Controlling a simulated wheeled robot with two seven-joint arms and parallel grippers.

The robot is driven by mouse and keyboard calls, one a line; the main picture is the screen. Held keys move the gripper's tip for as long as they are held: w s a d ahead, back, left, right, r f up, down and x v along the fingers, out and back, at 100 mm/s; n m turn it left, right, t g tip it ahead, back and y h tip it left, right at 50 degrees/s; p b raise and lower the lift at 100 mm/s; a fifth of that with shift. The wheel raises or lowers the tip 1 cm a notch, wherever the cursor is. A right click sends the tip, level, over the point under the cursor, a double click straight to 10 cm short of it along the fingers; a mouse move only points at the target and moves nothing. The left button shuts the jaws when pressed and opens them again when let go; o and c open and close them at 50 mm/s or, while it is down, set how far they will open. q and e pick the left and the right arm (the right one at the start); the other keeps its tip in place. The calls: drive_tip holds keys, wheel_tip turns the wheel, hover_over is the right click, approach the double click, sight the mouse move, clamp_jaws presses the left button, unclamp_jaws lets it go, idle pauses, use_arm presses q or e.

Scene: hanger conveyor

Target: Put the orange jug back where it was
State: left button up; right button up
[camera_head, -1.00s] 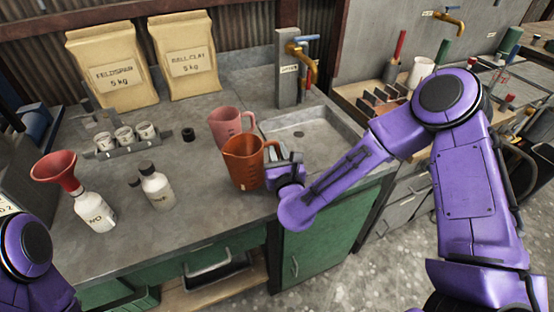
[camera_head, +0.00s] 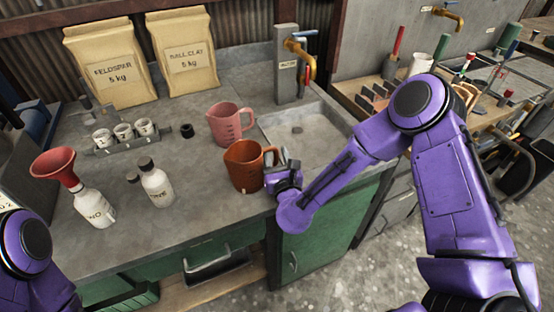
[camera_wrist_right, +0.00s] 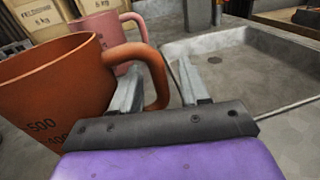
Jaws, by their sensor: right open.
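The orange jug (camera_head: 243,166) stands upright on the grey counter, left of the sink basin, with its handle to the right. In the right wrist view the orange jug (camera_wrist_right: 55,90) fills the left side, and its handle reaches between the fingers. My right gripper (camera_head: 284,164) is at the handle with its fingers apart; in the wrist view the open right gripper (camera_wrist_right: 160,88) has one finger on each side of the handle's lower part. Whether a finger touches the handle I cannot tell. My left gripper is outside the head view; only part of that arm shows at lower left.
A pink jug (camera_head: 228,122) stands just behind the orange one. The sink basin (camera_head: 330,128) lies right, with a tap (camera_head: 300,58) behind it. Two bottles (camera_head: 155,184) stand left, one more with a red funnel (camera_head: 60,168). The counter's front is clear.

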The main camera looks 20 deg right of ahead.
drive_tip(key=s+a+b, duration=0.2)
drive_tip(key=s+b, duration=0.2)
drive_tip(key=s, duration=0.8)
drive_tip(key=shift+r, duration=0.2)
